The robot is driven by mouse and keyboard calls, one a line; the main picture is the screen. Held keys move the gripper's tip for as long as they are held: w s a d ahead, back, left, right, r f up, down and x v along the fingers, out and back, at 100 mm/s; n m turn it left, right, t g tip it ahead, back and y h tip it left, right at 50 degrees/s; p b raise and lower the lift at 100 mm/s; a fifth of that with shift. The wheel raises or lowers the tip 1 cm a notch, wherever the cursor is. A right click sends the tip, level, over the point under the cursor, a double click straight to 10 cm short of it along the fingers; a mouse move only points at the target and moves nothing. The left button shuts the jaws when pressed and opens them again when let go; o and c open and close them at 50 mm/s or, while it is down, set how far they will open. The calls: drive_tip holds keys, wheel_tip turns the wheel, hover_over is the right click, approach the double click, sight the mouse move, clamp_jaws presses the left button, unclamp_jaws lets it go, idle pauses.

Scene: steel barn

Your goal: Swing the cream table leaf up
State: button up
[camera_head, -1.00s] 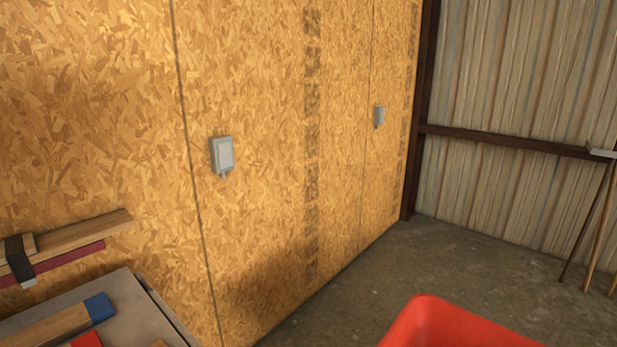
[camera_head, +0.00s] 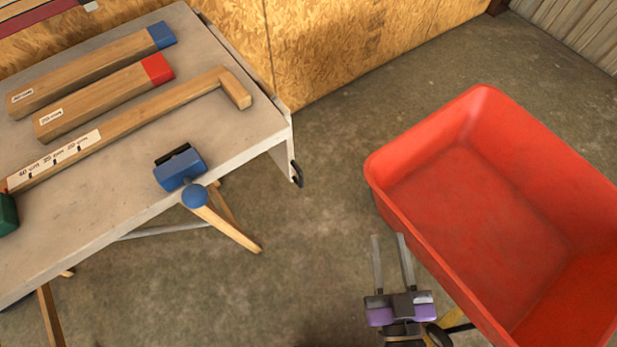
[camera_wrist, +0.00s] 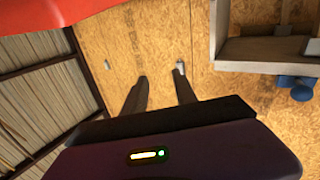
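The cream table leaf (camera_head: 284,152) hangs down at the right end of the work table (camera_head: 130,190) in the head view. It is seen nearly edge-on, so most of its face is hidden. A dark handle (camera_head: 297,174) sits at its lower corner. My gripper (camera_head: 389,236) is to the right of and nearer than the leaf, beside the red bin, well apart from the handle. Its two fingers are spread with nothing between them. The wrist view shows the open fingers (camera_wrist: 161,75) too, with the table (camera_wrist: 262,66) at upper right.
The red bin (camera_head: 385,190) stands close on my gripper's right. Wooden bars with blue (camera_head: 161,36) and red (camera_head: 157,69) ends and a marked wooden stick (camera_head: 130,120) lie on the table. A blue clamp (camera_head: 181,168) sits at its front edge. Bare floor (camera_head: 320,230) lies between leaf and bin.

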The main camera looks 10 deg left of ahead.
drive_tip(key=w+a+f+n+g+y+b, duration=0.1)
drive_tip(key=w+a+f+n+y, duration=0.1)
drive_tip(key=w+a+f, duration=0.4)
drive_tip(key=w+a+f+n+y+b, duration=0.1)
drive_tip(key=w+a+f+y, duration=0.25)
drive_tip(key=w+a, duration=0.4)
drive_tip(key=g, duration=0.2)
approach(302, 179)
drive_tip(key=x, duration=0.3)
drive_tip(key=b+x, duration=0.2)
drive_tip(key=x, duration=0.5)
drive_tip(key=shift+w+a, duration=0.25)
drive_tip(key=shift+w, duration=0.05)
clamp_jaws()
